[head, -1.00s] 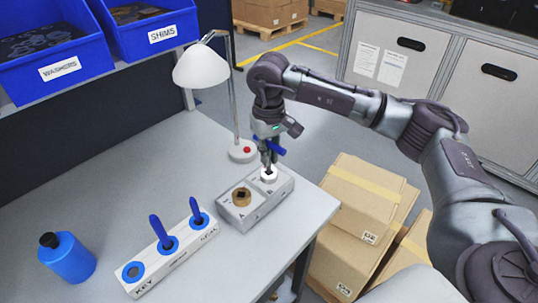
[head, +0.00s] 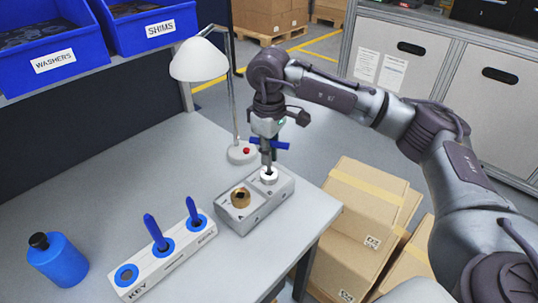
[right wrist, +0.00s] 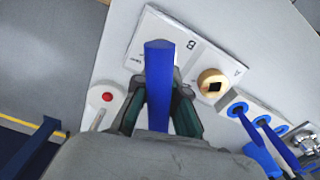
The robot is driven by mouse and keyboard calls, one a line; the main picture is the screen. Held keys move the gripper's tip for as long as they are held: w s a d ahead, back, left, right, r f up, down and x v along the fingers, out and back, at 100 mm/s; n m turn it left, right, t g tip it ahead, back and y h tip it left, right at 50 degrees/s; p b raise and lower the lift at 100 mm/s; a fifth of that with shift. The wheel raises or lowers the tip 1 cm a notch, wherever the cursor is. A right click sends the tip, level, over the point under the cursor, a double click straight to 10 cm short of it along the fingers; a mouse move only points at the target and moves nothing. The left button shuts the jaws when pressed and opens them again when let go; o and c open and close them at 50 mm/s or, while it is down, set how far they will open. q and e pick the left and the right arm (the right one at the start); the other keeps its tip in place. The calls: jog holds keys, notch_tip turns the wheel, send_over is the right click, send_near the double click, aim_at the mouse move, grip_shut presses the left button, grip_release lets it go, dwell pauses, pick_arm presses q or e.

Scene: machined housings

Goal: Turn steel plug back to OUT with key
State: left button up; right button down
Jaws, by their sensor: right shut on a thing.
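The grey housing (head: 237,222) lies on the bench near its right edge. It holds a brass plug (head: 240,198) with a dark square hole and, farther back, the pale steel plug (head: 269,178). My right gripper (head: 268,141) is above the steel plug, shut on the blue crossbar of the key (head: 284,145). The key stands upright, and its dark shaft reaches down to the steel plug. In the right wrist view the key's blue handle (right wrist: 159,75) lies between the fingers and hides the steel plug; the brass plug (right wrist: 212,86) shows beside it. My left gripper is out of view.
A white key stand (head: 155,270) holds two blue tools and has one empty blue-ringed hole. A blue bottle (head: 62,262) stands left of it. A lamp (head: 200,62) rises close behind the housing. Cardboard boxes (head: 350,215) stand beyond the bench's right edge.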

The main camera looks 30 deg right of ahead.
jog(key=c, duration=1.2)
grip_release()
jog(key=shift+o, duration=0.2)
jog(key=shift+r, duration=0.1)
notch_tip(320, 180, up, 12)
jog(key=shift+f, duration=0.2)
jog(key=shift+r, duration=0.15)
